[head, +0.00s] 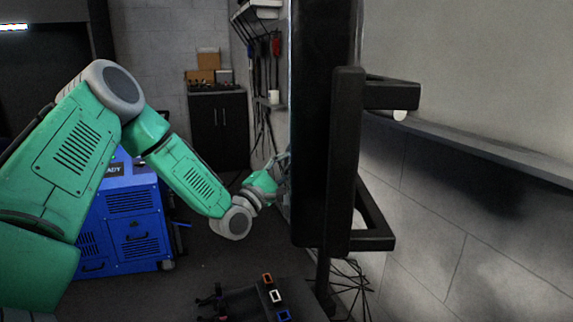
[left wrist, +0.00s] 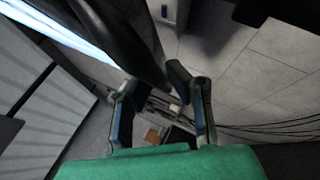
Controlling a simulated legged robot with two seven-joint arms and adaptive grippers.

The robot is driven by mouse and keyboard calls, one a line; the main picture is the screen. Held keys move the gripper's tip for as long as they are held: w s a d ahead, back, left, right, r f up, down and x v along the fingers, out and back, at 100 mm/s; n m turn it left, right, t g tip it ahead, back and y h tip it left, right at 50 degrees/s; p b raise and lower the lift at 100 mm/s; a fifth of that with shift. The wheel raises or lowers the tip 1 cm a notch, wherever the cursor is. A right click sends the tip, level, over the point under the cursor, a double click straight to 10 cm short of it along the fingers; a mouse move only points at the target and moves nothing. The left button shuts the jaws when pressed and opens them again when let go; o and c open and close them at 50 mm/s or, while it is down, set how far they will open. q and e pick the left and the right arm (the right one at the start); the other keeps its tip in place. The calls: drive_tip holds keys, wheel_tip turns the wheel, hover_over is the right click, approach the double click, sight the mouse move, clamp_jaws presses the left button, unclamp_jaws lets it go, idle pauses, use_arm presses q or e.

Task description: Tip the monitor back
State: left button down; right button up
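The monitor (head: 310,120) stands in the head view as a tall dark panel seen nearly edge-on, with a black bracket (head: 345,160) on its right side. My left gripper (head: 282,172) is at the monitor's left edge, partly hidden there. In the left wrist view my left gripper (left wrist: 153,80) has its two fingers apart. A dark edge, apparently the monitor's (left wrist: 120,40), reaches down toward the gap between the fingertips, beside a bright strip. I cannot tell whether the fingers touch it. My right gripper is in neither view.
A blue cabinet (head: 125,225) stands behind my left arm. A black cupboard (head: 218,130) with boxes on top is at the back. Cables (head: 262,90) hang on the wall behind the monitor. A dark surface with small coloured parts (head: 275,297) is below.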

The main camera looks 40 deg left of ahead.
use_arm(q)
drive_tip(key=shift+m+g+h, duration=0.4)
drive_tip(key=shift+m+g, duration=0.2)
drive_tip(key=shift+m, duration=0.3)
drive_tip(key=s+a+p, duration=0.1)
drive_tip(key=p, duration=0.1)
drive_tip(key=s+a+p, duration=0.2)
drive_tip(key=p, duration=0.1)
drive_tip(key=shift+a+r+p, duration=0.2)
drive_tip(key=shift+p, duration=0.1)
drive_tip(key=c, duration=1.7)
unclamp_jaws()
drive_tip(key=shift+o, duration=0.7)
drive_tip(key=shift+s+a+r, duration=0.1)
drive_tip(key=shift+a, duration=0.15)
